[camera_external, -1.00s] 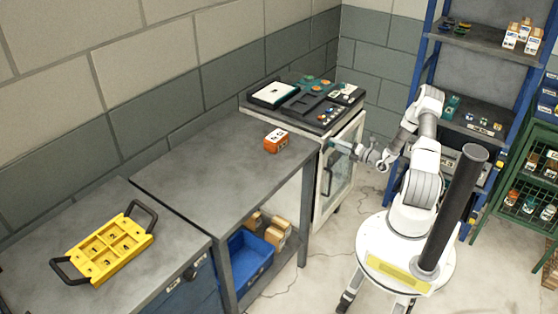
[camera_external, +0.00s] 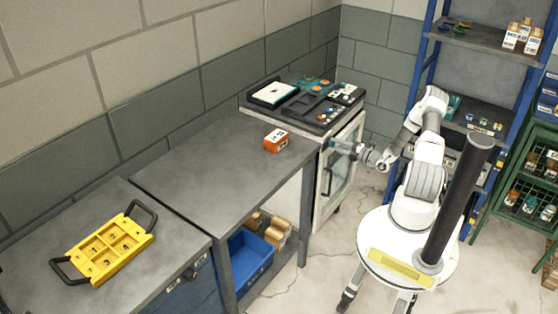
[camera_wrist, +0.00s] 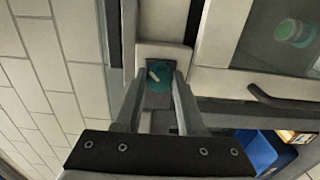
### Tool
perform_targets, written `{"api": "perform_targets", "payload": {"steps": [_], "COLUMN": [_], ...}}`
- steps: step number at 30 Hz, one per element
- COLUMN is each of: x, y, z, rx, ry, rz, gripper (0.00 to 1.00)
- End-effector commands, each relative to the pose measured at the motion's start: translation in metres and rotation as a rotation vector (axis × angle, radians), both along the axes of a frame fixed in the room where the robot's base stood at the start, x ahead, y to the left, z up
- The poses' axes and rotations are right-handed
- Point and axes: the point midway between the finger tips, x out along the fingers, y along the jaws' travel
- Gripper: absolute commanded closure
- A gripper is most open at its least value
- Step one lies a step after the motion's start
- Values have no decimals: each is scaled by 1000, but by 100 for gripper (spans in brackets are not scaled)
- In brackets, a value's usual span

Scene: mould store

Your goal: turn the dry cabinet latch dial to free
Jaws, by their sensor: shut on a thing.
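The dry cabinet (camera_external: 319,205) is pale with a glass door and stands past the end of the grey bench in the external view. Its latch dial (camera_wrist: 164,77) is teal with a pale pointer mark, set in a light plate in the wrist view. The pointer looks tilted toward the upper left; any free or locked marking is too small to read. My gripper (camera_wrist: 158,84) has its two fingers on either side of the dial and is shut on it. In the external view my gripper (camera_external: 341,146) reaches the cabinet's front near the top.
A black handle (camera_wrist: 285,105) and a green-lidded jar (camera_wrist: 294,31) behind glass show in the wrist view. Trays (camera_external: 318,108) lie on the cabinet top. A blue shelf rack (camera_external: 419,75) stands behind my arm.

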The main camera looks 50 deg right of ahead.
Motion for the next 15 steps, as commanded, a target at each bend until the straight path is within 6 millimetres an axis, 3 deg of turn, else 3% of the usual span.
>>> {"api": "perform_targets", "payload": {"steps": [4, 5, 9, 15], "x": [0, 0, 0, 0], "y": [0, 0, 0, 0], "z": [-1, -1, 0, 0], "rx": [0, 0, -1, -1], "ry": [1, 1, 1, 0], "rz": [0, 0, 0, 0], "gripper": [100, 58, 33, 31]}}
